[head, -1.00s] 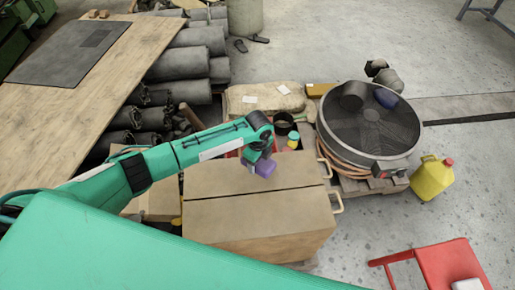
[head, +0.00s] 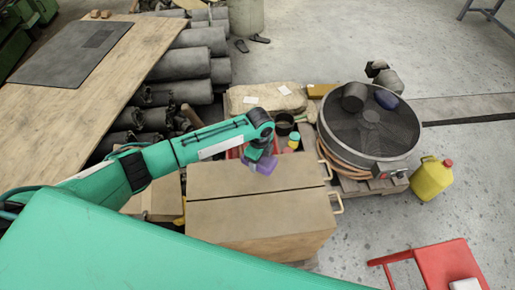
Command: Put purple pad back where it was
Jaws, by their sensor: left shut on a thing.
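My left gripper (head: 257,157) is shut on the purple pad (head: 266,166). The gripper partly hides the pad. The pad shows over the far edge of a large cardboard box (head: 255,215) with a dark seam across its top. I cannot tell whether the pad touches the box or hangs above it. My right gripper is not in view.
Behind the box are a dark pot (head: 284,124), a yellow and teal jar (head: 293,140) and a tan sack (head: 265,98). A large round fan (head: 368,128) stands right, near a yellow jug (head: 431,178). A red stool (head: 435,265) is front right.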

